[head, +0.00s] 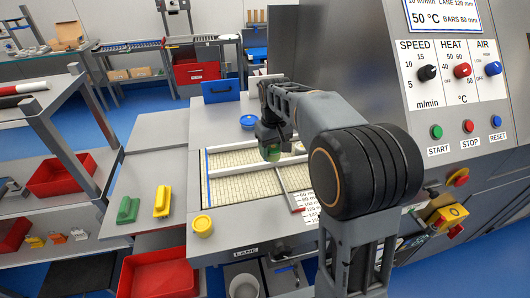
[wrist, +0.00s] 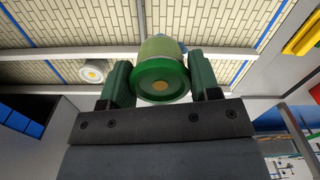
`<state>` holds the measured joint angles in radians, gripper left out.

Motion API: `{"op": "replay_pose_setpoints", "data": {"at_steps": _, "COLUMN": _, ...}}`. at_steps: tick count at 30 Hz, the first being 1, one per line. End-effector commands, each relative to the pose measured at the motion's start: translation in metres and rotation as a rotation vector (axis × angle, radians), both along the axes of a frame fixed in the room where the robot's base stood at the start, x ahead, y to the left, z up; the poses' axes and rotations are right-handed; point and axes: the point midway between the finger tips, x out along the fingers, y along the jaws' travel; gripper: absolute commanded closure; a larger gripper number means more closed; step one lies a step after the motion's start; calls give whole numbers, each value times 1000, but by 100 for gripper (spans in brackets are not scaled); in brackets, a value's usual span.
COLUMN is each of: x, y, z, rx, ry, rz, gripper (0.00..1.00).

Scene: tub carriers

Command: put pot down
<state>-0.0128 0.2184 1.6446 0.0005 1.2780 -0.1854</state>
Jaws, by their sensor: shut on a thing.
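My gripper (wrist: 162,85) is shut on a pot (wrist: 160,82) with a green rim and a small yellow-orange disc on its end. The green fingers press it from both sides in the wrist view. In the head view the pot (head: 271,153) hangs under my gripper (head: 269,140), over the cream tiled conveyor belt (head: 233,184). I cannot tell whether the pot touches the belt. A smaller pale pot (wrist: 94,71) with a yellow-orange centre shows left of my gripper in the wrist view, close to a grey bar.
Grey guide bars (head: 292,187) cross the belt. A blue pot (head: 248,122) stands behind the belt and a yellow pot (head: 202,225) at its front left. The machine's control panel rises at right.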

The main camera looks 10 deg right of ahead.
Motion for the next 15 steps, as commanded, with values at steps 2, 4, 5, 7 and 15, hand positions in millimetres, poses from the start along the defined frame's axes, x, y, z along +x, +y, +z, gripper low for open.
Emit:
{"op": "replay_pose_setpoints", "data": {"at_steps": 2, "x": 20, "y": 2, "z": -6, "rx": 0, "ry": 6, "rz": 2, "gripper": 68}}
{"op": "replay_pose_setpoints", "data": {"at_steps": 4, "x": 38, "y": 4, "z": -14, "rx": 0, "ry": 5, "rz": 2, "gripper": 68}}
{"op": "replay_pose_setpoints", "data": {"at_steps": 5, "x": 45, "y": 4, "z": -17, "rx": 0, "ry": 6, "rz": 2, "gripper": 68}}
{"op": "replay_pose_setpoints", "data": {"at_steps": 7, "x": 63, "y": 5, "z": -24, "rx": 0, "ry": 5, "rz": 2, "gripper": 68}}
{"op": "replay_pose_setpoints", "data": {"at_steps": 15, "x": 100, "y": 7, "z": -67, "rx": 0, "ry": 3, "rz": 0, "gripper": 68}}
